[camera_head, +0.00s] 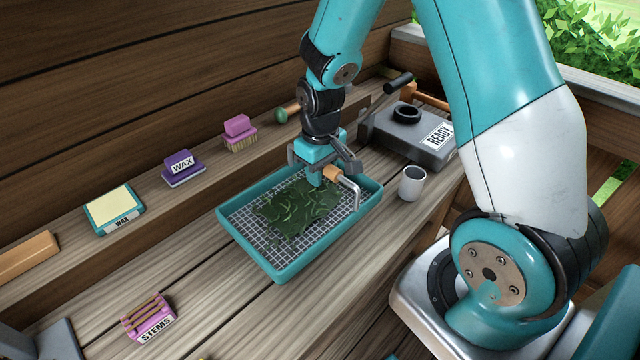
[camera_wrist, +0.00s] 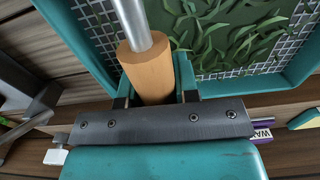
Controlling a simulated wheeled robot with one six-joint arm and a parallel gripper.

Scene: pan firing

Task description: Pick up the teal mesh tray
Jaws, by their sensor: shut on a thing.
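The teal mesh tray (camera_head: 262,262) has a teal rim, a pale wire mesh floor and a heap of dark green leaves (camera_head: 300,208) lying on the mesh. It is over the plank bench; I cannot tell if it touches the wood. A wooden grip on a bent metal rod (camera_head: 356,195) spans above the tray. My gripper (camera_head: 322,176) is above the tray, shut on this wooden grip. In the wrist view the wooden grip (camera_wrist: 147,70) is between the fingers, with the tray's rim (camera_wrist: 75,45) and leaves beyond.
A pink STEMS block (camera_head: 148,318) lies at front left. A WAX tin (camera_head: 114,210), purple block (camera_head: 183,169) and pink brush (camera_head: 240,133) line the back ledge.

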